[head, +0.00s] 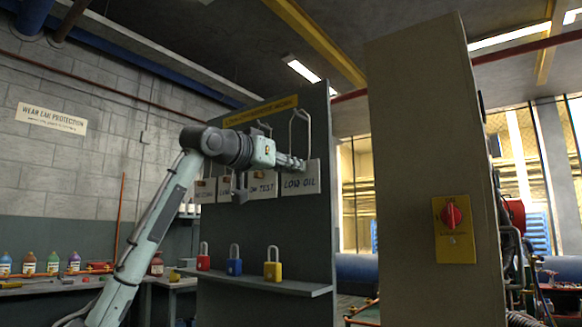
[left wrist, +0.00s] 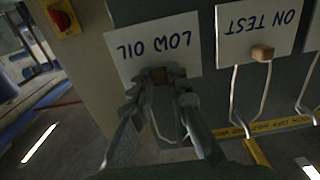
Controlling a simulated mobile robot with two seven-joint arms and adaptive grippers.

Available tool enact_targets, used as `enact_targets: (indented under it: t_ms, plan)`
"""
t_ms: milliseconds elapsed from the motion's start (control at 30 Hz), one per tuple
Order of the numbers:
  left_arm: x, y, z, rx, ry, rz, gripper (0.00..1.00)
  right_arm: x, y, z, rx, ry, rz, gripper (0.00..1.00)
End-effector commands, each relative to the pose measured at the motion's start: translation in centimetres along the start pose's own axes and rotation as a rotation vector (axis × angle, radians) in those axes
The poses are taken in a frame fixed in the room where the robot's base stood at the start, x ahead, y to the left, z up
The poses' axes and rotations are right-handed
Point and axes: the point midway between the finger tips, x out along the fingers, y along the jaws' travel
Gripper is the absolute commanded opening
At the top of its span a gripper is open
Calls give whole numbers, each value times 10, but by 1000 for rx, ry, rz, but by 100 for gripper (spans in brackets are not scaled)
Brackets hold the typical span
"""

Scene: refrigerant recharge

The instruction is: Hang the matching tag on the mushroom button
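The red mushroom button (head: 452,216) sits on a yellow plate on the beige post; it also shows in the left wrist view (left wrist: 62,18). A white LOW OIL tag (head: 299,184) with a wire loop is at the right end of a row of tags on the grey board. My left gripper (head: 302,164) is at its upper part. In the left wrist view, which is upside down, my fingers close around the small wooden block (left wrist: 160,76) of the LOW OIL tag (left wrist: 150,38). The ON TEST tag (left wrist: 262,25) hangs beside it. My right gripper is out of view.
The beige post (head: 420,130) stands to the right, with a gap between. A bench (head: 40,287) with bottles is at far left.

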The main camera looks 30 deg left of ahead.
Motion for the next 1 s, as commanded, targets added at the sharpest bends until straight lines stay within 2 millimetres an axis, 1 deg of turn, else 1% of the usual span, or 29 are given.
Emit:
enact_targets:
  t_ms: [33,67,333,900,1000]
  plan:
    - [0,0,0,0,0,0,3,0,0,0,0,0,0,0]
    - [0,0,0,0,0,0,0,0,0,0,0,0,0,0]
    - [0,0,-3,-1,1,0,0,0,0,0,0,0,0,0]
    - [0,0,-30,-1,2,1,0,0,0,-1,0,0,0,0]
    - [0,0,-32,-1,1,0,0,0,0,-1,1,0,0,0]
